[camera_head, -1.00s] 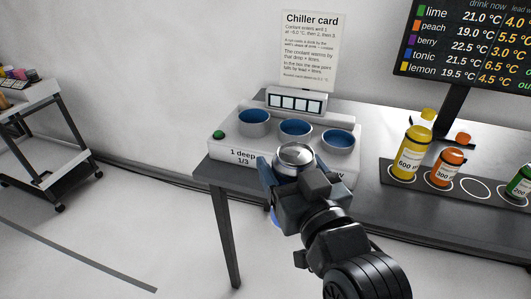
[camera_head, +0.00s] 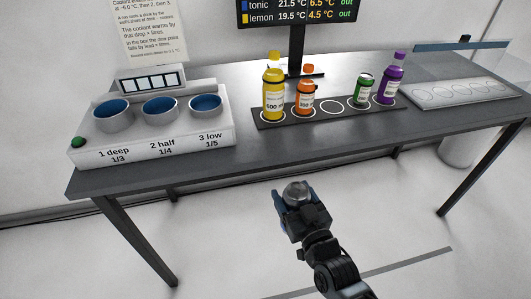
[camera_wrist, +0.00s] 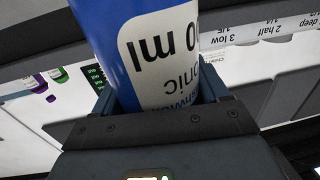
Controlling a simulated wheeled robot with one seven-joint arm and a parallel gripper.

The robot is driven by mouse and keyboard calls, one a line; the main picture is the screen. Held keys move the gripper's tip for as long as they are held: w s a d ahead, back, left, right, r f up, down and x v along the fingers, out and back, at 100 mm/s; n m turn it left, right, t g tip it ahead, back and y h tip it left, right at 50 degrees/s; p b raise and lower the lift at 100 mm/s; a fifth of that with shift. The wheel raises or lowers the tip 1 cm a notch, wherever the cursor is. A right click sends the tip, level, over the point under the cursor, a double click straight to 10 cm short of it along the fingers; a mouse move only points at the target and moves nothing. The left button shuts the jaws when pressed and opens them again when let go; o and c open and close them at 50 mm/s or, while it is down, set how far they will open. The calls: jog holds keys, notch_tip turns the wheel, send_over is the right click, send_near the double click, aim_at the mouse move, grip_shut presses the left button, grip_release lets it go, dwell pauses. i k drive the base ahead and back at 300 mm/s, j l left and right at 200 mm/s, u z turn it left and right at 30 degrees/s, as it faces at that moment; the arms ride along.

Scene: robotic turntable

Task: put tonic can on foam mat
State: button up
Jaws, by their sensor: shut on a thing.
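The blue and white tonic can (camera_wrist: 155,45) is in my gripper in the wrist view, with "onic" and "ml" on its label. In the head view its silver top (camera_head: 296,191) shows; the gripper hides most of its body. My gripper (camera_head: 297,203) is shut on the can and holds it in front of the table, over the floor. A dark mat (camera_head: 332,106) with white rings lies on the table and carries several bottles and cans; one ring between the orange and green ones is empty. A pale slab with rings (camera_head: 460,91) lies farther right. I cannot tell which is foam.
The white chiller box (camera_head: 160,145) with three blue-lined wells stands at the table's left. A yellow bottle (camera_head: 273,98), orange bottle (camera_head: 306,100), green can (camera_head: 362,92) and purple bottle (camera_head: 390,82) stand on the dark mat. A screen on a post rises behind them.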

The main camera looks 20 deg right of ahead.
aim_at(332, 106)
jog(key=z, duration=0.35)
jog(key=i+j+z, duration=0.1)
jog(key=z, duration=0.3)
jog(key=j+z, duration=0.15)
jog(key=z, duration=0.2)
jog(key=j+z, duration=0.4)
jog(key=j, duration=0.45)
jog(key=j+z, duration=0.4)
jog(key=j, duration=0.5)
jog(key=k, duration=0.05)
